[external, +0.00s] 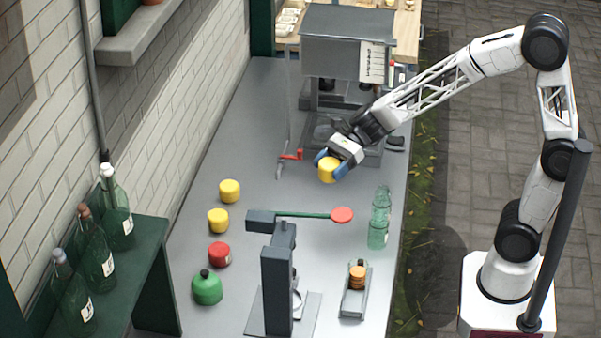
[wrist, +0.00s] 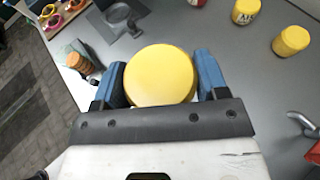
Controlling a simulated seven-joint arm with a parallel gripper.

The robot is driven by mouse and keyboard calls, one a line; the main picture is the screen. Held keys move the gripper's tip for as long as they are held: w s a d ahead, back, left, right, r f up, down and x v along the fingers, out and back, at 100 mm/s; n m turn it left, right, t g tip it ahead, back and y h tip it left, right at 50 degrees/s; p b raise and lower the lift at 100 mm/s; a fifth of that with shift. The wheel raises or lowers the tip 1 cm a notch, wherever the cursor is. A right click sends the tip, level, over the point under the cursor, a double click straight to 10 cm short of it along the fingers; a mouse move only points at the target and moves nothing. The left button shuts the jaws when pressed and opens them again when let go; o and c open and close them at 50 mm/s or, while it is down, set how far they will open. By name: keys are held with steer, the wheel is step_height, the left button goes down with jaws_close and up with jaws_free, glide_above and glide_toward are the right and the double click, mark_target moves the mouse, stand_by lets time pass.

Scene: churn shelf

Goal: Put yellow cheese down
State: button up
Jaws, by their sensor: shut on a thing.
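My gripper (external: 329,170) is shut on a yellow cheese (external: 327,169), a short round block, and holds it over the grey counter (external: 260,140), in front of the grey machine. Whether the cheese touches the counter is hard to tell. In the wrist view the held cheese (wrist: 160,76) sits between the two blue fingers, its round top facing the camera. Two other yellow blocks, a farther one (external: 229,190) and a nearer one (external: 218,220), stand on the counter at left. They also show at the upper right of the wrist view (wrist: 291,40).
A grey machine (external: 345,45) stands behind, with a red-handled crank (external: 291,155). Red (external: 219,254) and green (external: 207,288) items stand at left.

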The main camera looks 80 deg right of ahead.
mark_target(330, 163)
step_height(330, 163, up, 10)
steer(key=shift+f, duration=0.2)
steer(key=shift+w+d+m+g+h, duration=0.95)
steer(key=shift+w+d+m+h, duration=5.15)
steer(key=shift+w, duration=1.95)
steer(key=shift+w+d+m+g+h, duration=0.95)
steer(key=shift+w+d+m+h, duration=5.15)
steer(key=shift+w, duration=1.9)
step_height(330, 163, down, 18)
steer(key=a, duration=0.1)
steer(key=shift+m+y, duration=0.3)
steer(key=shift+m, duration=0.1)
steer(key=shift+f, duration=3.05)
